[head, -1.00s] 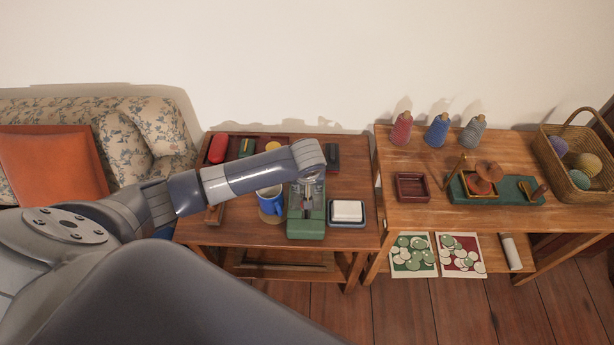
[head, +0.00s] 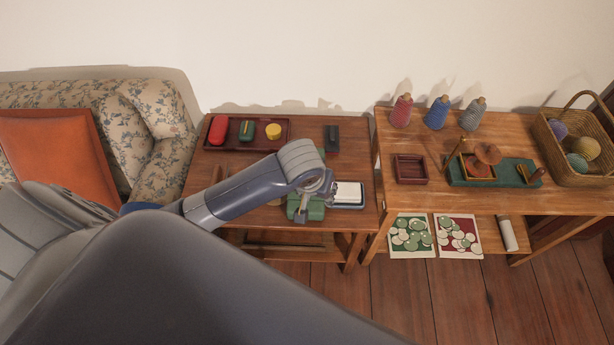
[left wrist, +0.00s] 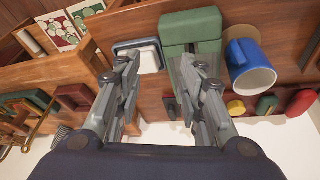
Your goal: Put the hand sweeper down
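The hand sweeper appears to be the green piece (head: 311,213) on the left wooden table, partly hidden by my gripper in the head view. My right gripper is in neither view.
A white block in a dark dish (head: 348,194) stands close right of the sweeper. A blue mug (left wrist: 248,66) is on its other side. Behind are a dark object (head: 332,138) and a dark red tray (head: 262,139) with small items. Another wooden table (head: 450,196) stands right.

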